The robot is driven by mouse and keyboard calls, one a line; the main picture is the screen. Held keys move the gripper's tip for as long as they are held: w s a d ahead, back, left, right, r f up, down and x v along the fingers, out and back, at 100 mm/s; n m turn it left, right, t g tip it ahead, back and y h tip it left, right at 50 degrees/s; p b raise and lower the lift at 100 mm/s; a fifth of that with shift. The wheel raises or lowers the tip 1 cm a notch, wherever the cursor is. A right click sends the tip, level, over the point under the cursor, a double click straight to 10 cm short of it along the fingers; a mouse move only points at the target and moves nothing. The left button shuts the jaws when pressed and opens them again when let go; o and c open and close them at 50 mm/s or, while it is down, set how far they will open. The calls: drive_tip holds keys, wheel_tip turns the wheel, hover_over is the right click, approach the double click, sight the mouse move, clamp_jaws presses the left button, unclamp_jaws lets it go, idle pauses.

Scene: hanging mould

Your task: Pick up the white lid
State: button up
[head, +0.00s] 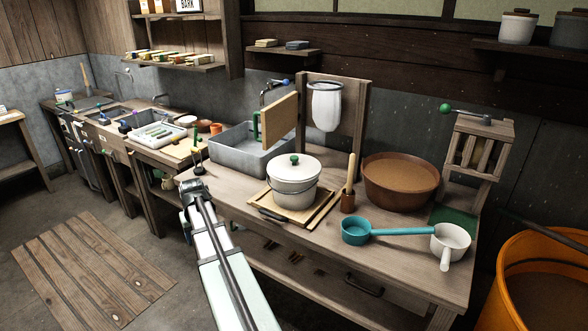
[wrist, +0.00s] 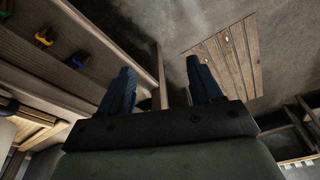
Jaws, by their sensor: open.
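The pot stands on a wooden frame (head: 266,212) on the bench. My gripper (wrist: 163,78) shows in the wrist view with two dark blue fingers spread apart and nothing between them. It is over the floor by the bench's front edge, away from the lid. In the head view my arm ends left of the pot, and the fingers cannot be made out clearly there.
A grey basin (head: 232,150) with an upright wooden board stands behind the pot. A plank mat (head: 90,270) lies on the floor at left.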

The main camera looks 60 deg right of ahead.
drive_tip(key=s+d+r+m+h, duration=0.1)
drive_tip(key=s+d+r, duration=0.2)
drive_tip(key=d+r, duration=0.6)
drive_tip(key=s+d+r+m, duration=0.25)
drive_tip(key=d+r, duration=0.35)
drive_tip(key=d, duration=0.5)
drive_tip(key=m+h, duration=0.1)
drive_tip(key=h, duration=0.1)
approach(294, 157)
drive_tip(key=shift+t, duration=0.4)
drive_tip(key=shift+s+x, duration=0.15)
drive_tip(key=shift+x, duration=2)
drive_tip(key=shift+s+x, duration=0.15)
drive_tip(key=shift+x, duration=2.05)
drive_tip(key=shift+d, duration=0.15)
drive_tip(key=shift+c, duration=0.4)
clamp_jaws()
